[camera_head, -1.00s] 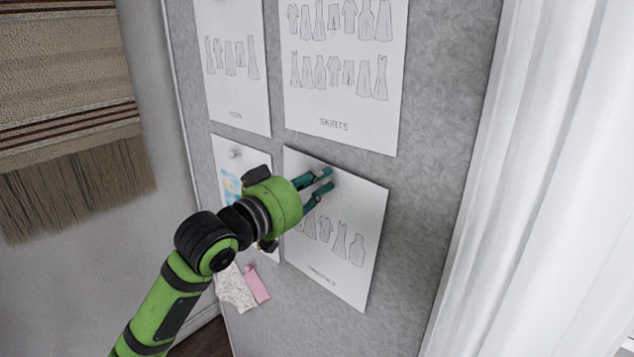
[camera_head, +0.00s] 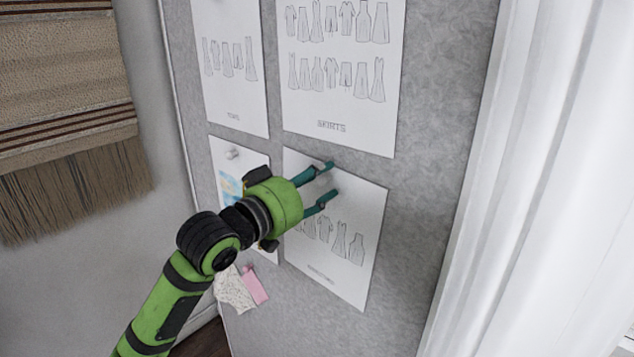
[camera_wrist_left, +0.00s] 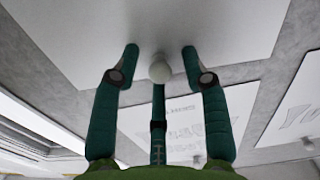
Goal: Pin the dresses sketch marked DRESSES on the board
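The dresses sketch (camera_head: 340,230) is the lower right white sheet, lying against the grey board slightly tilted. Its label is too blurred to read. It also fills the top of the left wrist view (camera_wrist_left: 225,30). A white round-headed pin (camera_wrist_left: 160,70) stands at the sheet near its edge, between the fingertips. My left gripper (camera_head: 332,179) is open in front of the sheet's upper part; in the left wrist view its fingers (camera_wrist_left: 160,52) are spread on both sides of the pin, apart from it. My right gripper is not in view.
The grey board (camera_head: 440,130) also holds a larger sketch sheet (camera_head: 340,110) above, another sheet (camera_head: 235,100) at upper left, and a small colour picture (camera_head: 230,150) partly behind my arm. Fabric swatches (camera_head: 235,290) hang below. A white curtain (camera_head: 530,150) is right.

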